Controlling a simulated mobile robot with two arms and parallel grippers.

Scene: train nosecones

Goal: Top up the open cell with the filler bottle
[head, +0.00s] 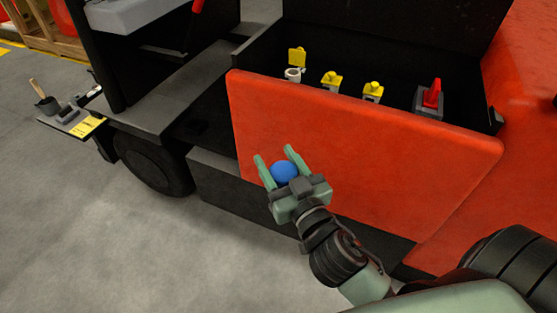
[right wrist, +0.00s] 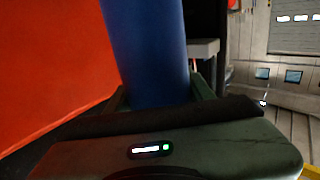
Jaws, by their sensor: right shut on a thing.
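My right gripper (head: 276,160) is shut on the blue filler bottle (head: 284,172), seen almost end-on in the head view, in front of the red panel. In the right wrist view the bottle (right wrist: 147,50) stands between the fingers as a blue cylinder; its spout is not in view. The open cell (head: 293,74) is the leftmost white neck in the black compartment, with its yellow cap (head: 297,57) flipped up. Two other cells have shut yellow caps, one in the middle (head: 332,79) and one to its right (head: 373,90). My left gripper is not in view.
The red panel (head: 350,150) stands between my right gripper and the compartment. A red-handled switch (head: 431,95) sits at the compartment's right. A black step (head: 170,95) and a small tray with tools (head: 75,122) lie to the left. The grey floor is clear at lower left.

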